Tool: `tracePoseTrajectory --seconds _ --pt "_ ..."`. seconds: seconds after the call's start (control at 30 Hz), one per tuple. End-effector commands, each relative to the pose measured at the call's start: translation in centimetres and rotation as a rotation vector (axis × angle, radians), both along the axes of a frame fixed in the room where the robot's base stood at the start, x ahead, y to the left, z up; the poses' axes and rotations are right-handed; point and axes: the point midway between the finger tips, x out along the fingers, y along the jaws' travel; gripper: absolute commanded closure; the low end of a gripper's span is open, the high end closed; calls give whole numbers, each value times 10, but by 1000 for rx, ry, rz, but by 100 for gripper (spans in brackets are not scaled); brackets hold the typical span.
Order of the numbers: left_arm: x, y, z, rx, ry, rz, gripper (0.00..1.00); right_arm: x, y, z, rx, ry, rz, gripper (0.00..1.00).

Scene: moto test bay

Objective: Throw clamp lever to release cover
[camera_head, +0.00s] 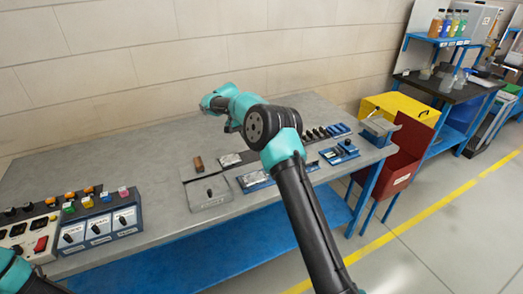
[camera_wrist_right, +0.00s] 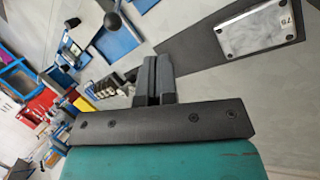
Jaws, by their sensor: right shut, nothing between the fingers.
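In the right wrist view, my right gripper (camera_wrist_right: 158,78) is shut and empty, its dark fingers above the table. A black ball knob on a thin rod (camera_wrist_right: 112,20) shows ahead of it to the left, near a blue base (camera_wrist_right: 121,42); the fingers are apart from it. I cannot tell for certain that this is the clamp lever. A silver rectangular plate (camera_wrist_right: 257,24) lies on a dark strip to the right. In the head view, a blue fixture (camera_head: 339,154) stands at the table's right. My right arm crosses the middle; its fingertips cannot be made out there.
The grey table (camera_head: 120,150) also bears a grey plate with a black knob (camera_head: 208,193), a brown block (camera_head: 198,164) and blue-based switch boxes (camera_head: 98,229) at the left. A red bin (camera_head: 402,160) and yellow box (camera_head: 400,107) stand right. The back left tabletop is clear.

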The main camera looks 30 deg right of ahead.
Motion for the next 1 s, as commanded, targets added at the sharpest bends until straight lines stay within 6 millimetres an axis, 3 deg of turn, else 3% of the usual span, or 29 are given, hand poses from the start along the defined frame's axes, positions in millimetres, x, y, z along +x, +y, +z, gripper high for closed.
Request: tracePoseTrajectory --seconds 0.37,0.63,1.0 --pt "0 0 0 0 0 0 62 -23 -16 -57 0 2 -1 100" --pt "0 0 0 0 0 0 62 -47 -36 -49 0 1 0 100" --pt "0 0 0 0 0 0 62 -51 -40 -49 0 -1 0 100"
